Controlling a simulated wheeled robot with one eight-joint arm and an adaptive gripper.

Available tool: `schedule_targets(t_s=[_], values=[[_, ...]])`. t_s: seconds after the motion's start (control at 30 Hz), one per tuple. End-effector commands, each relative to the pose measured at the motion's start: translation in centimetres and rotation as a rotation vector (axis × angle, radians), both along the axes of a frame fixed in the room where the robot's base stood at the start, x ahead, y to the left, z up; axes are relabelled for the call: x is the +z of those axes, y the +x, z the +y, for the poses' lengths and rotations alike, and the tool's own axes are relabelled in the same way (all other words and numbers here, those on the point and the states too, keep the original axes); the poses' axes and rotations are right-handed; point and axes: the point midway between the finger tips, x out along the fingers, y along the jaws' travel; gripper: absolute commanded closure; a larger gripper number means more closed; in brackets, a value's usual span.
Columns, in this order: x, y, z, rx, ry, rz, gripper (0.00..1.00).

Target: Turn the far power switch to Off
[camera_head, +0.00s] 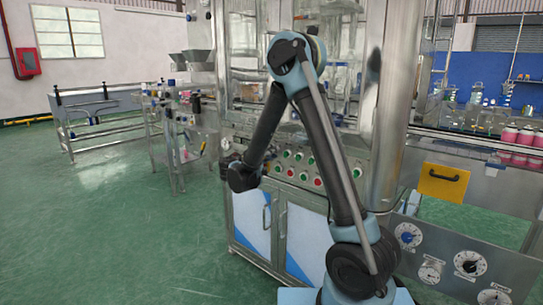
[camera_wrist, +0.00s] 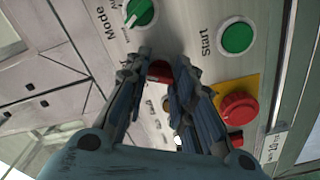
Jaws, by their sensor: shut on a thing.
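My gripper (camera_wrist: 163,78) is at a control panel (camera_wrist: 200,15) in the wrist view. Its two fingers are closed on the sides of a red knob (camera_wrist: 160,70). The fingers cover much of the knob, and I cannot read a label for it or tell which way it is turned. In the head view my arm bends down to the left end of the machine's panel (camera_head: 304,160), and my gripper cannot be made out there.
Near the fingers are a green Mode knob (camera_wrist: 140,12), a green Start button (camera_wrist: 236,38) and a red emergency button (camera_wrist: 238,108) on a yellow plate. Cabinet doors (camera_head: 304,240) stand below the panel. The green floor (camera_head: 120,230) at left is clear.

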Motion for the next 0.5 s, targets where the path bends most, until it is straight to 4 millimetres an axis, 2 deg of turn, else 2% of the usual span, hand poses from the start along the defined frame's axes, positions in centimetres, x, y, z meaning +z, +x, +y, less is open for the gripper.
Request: schedule_targets(t_s=[0.27,0.5], values=[[-0.17,-0.01,0.07,0.002,-0.048,0.044,1.00],[-0.19,0.01,0.11,0.002,-0.180,0.146,1.00]])
